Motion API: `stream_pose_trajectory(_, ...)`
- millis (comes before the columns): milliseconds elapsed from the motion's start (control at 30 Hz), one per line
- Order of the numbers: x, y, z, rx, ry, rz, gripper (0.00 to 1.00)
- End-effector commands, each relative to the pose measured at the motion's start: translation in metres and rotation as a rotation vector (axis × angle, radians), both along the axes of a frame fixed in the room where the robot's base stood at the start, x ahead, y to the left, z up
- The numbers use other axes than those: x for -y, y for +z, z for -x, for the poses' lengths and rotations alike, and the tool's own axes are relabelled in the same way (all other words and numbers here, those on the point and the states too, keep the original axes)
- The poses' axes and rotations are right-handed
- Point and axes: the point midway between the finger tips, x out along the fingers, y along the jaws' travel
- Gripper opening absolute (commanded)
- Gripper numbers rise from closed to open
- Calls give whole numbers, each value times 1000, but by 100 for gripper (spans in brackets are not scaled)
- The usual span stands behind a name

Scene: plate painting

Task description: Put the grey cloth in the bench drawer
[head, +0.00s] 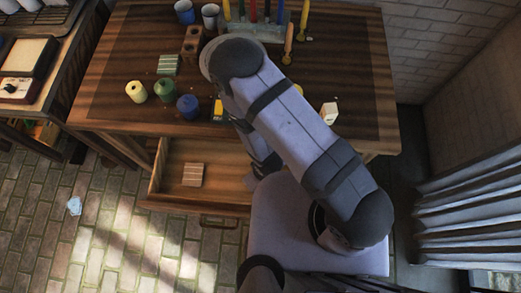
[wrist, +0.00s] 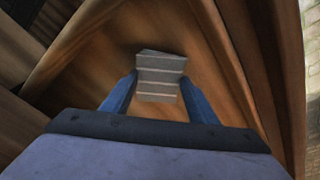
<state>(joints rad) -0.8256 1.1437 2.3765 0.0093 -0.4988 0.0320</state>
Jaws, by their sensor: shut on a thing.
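The grey cloth (wrist: 160,88) is a small folded block with pale stripes. It sits between the blue fingers of my gripper (wrist: 159,78) in the wrist view, and the gripper is shut on it. Brown wood of the bench drawer (wrist: 105,65) lies behind and around it. I cannot tell whether the cloth touches the drawer floor. In the head view the drawer (head: 220,184) is pulled open under the bench. My arm covers the drawer's right part there and hides the fingers and the grey cloth.
A beige striped folded cloth (head: 193,174) lies in the drawer, left of my arm. A green striped cloth (head: 168,64), yellow, green and blue pots, cups and a brush rack (head: 262,30) stand on the bench top. A pale blue scrap (head: 74,206) lies on the brick floor.

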Motion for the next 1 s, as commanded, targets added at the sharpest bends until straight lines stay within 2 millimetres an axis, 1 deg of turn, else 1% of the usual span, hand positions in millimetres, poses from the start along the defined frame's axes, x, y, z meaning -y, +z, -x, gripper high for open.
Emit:
stream_pose_trajectory(100,0,-5,0,1,0,-1,29)
stream_pose_trajectory(367,0,-5,0,1,0,-1,29)
stream_pose_trajectory(500,0,-9,0,1,0,-1,29)
stream_pose_trajectory(533,0,-9,0,1,0,-1,56)
stream_pose_trajectory(567,0,-8,0,1,0,-1,63)
stream_pose_trajectory(600,0,-8,0,1,0,-1,73)
stream_pose_trajectory(1000,0,-5,0,1,0,-1,73)
